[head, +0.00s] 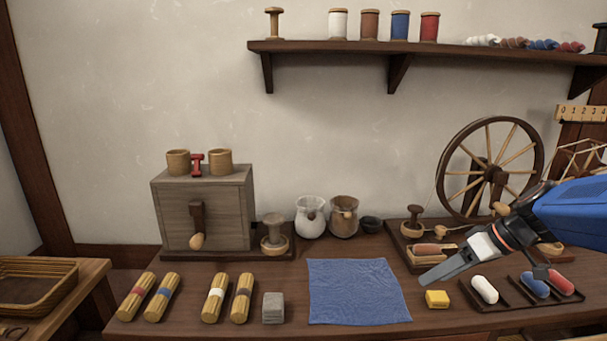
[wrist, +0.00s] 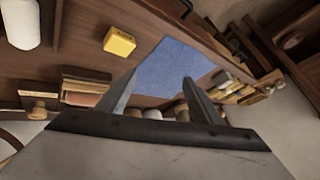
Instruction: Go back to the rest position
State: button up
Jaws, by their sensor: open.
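My gripper (head: 440,271) reaches in from the right in the head view, its fingers pointing left and down above the bench, near the right edge of the blue cloth (head: 358,291). In the wrist view my gripper (wrist: 160,76) shows two separate fingers, open, with nothing held between them. The blue cloth (wrist: 172,68) lies beyond the fingers there. A yellow block (head: 437,299) lies on the bench below the fingers in the head view; it also shows in the wrist view (wrist: 119,41), apart from the fingers.
A spinning wheel (head: 490,172) stands behind my arm. A tray (head: 510,294) with white, blue and red rolls lies below it. Two jars (head: 311,217) stand behind the cloth. A wooden box (head: 203,210) and several straw bundles (head: 215,298) are to the left. A shelf (head: 430,50) runs above.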

jog(key=s+a+f+m+h, duration=0.1)
jog(key=s+m+h, duration=0.1)
jog(key=s, duration=0.6)
jog(key=s+a+f+m+t+h, duration=0.1)
jog(key=s+f+m+h, duration=0.1)
jog(key=s, duration=0.7)
jog(key=shift+a+f+m+h, duration=0.2)
jog(key=shift+m+h, duration=0.5)
jog(key=shift+h, duration=0.5)
